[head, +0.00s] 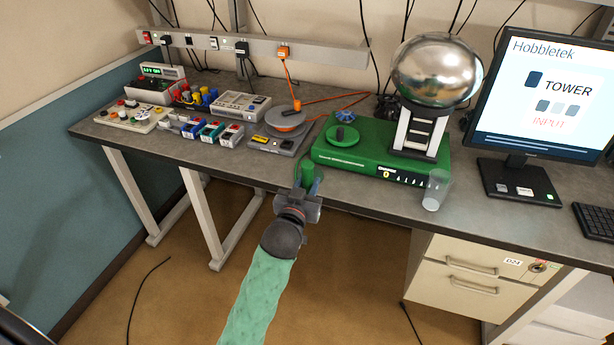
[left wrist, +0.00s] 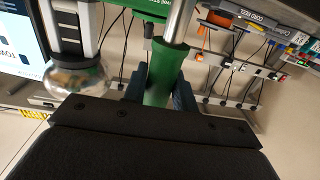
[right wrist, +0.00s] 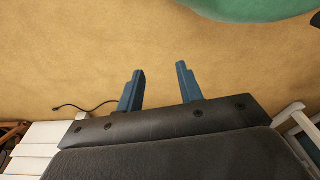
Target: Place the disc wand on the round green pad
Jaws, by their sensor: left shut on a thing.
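My left gripper (head: 309,187) is shut on the green handle of the disc wand (head: 307,172), at the front edge of the workbench. In the left wrist view the green handle (left wrist: 165,75) stands between the fingers, with a metal rod running from it out of the top of the picture; its far end is out of view. The round green pad (head: 351,140) lies on top of the green box, beyond and right of the gripper, with a small dark green knob-like part on it. My right gripper (right wrist: 160,90) is open and empty above the floor.
The green box (head: 375,165) carries a silver dome (head: 437,70) on a white stand. A clear cup (head: 436,190) stands near the front edge, right of the box. A grey device with a round plate (head: 283,122) stands to the left. A monitor (head: 545,95) is at right.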

